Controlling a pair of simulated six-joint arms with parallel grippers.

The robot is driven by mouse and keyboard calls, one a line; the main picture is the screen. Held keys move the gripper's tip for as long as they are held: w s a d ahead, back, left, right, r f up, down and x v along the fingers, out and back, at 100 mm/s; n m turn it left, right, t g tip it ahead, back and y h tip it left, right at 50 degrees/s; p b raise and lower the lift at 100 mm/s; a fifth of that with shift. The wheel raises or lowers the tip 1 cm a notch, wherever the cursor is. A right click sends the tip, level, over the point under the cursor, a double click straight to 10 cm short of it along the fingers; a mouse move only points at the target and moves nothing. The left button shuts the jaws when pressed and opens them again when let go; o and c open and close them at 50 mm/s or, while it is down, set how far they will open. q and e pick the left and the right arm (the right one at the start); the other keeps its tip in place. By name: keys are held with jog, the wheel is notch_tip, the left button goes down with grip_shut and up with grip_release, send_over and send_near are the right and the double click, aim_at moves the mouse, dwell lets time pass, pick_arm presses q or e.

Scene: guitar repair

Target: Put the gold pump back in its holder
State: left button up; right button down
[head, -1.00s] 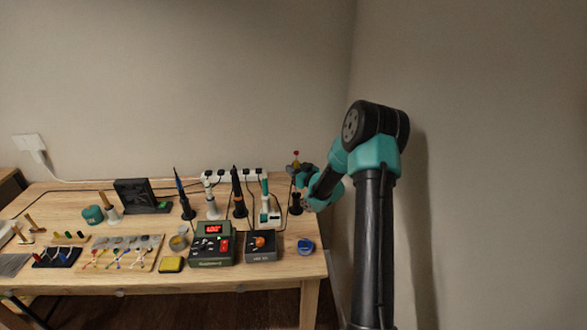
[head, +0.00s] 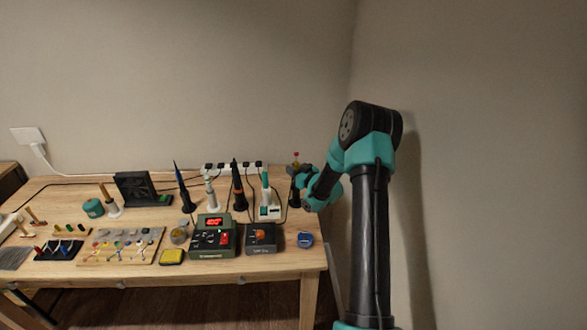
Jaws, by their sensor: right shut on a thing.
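The gold pump (head: 296,158) is small in the head view, at the table's back right. Its red tip and a bit of gold show above my right gripper (head: 295,170). My right gripper is shut on the pump and holds it up over a dark, upright holder (head: 294,199). My right wrist hides part of the holder and most of the pump's lower part. I cannot tell whether pump and holder touch. My left gripper is not in view.
A white soldering stand with a teal-handled iron (head: 266,188) is just left of the holder. More upright irons, a station with a red display (head: 211,238) and a blue round tin (head: 305,239) are near. The table's right edge is close.

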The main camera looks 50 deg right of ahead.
jog(key=shift+f, duration=0.2)
jog(key=shift+f, duration=1.2)
jog(key=shift+f, duration=0.2)
jog(key=shift+f, duration=0.6)
jog(key=shift+c, duration=1.2)
grip_release()
